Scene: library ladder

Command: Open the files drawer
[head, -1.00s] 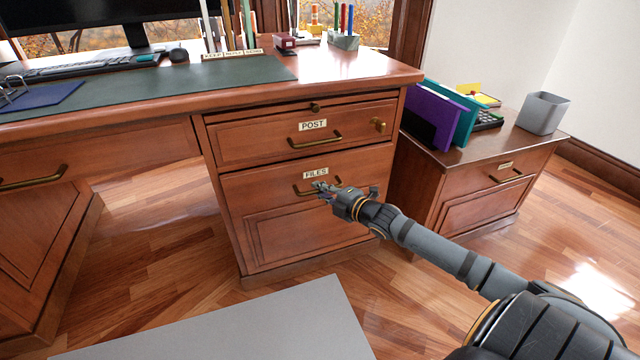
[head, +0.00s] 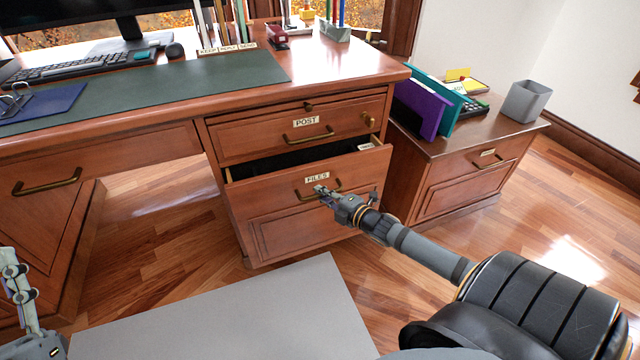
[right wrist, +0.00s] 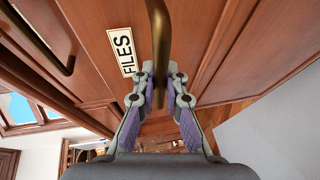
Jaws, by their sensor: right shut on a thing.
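The files drawer (head: 280,222) is the lower, deep drawer of the wooden desk, with a white FILES label (head: 317,177). It stands partly open, and its dark inside shows along the top. My right gripper (head: 322,191) is shut on the drawer's brass handle (head: 306,197). In the right wrist view the fingers (right wrist: 160,84) close on both sides of the handle bar (right wrist: 160,40), beside the label (right wrist: 124,51). My left gripper (head: 14,268) shows at the lower left edge, away from the desk; its fingertips are not clear.
The POST drawer (head: 255,140) above is closed, with its own brass handle. A low side cabinet (head: 450,190) with folders and a grey bin (head: 525,101) stands at the right. A plain grey surface (head: 215,315) lies in front of the desk. Wooden floor is open at the right.

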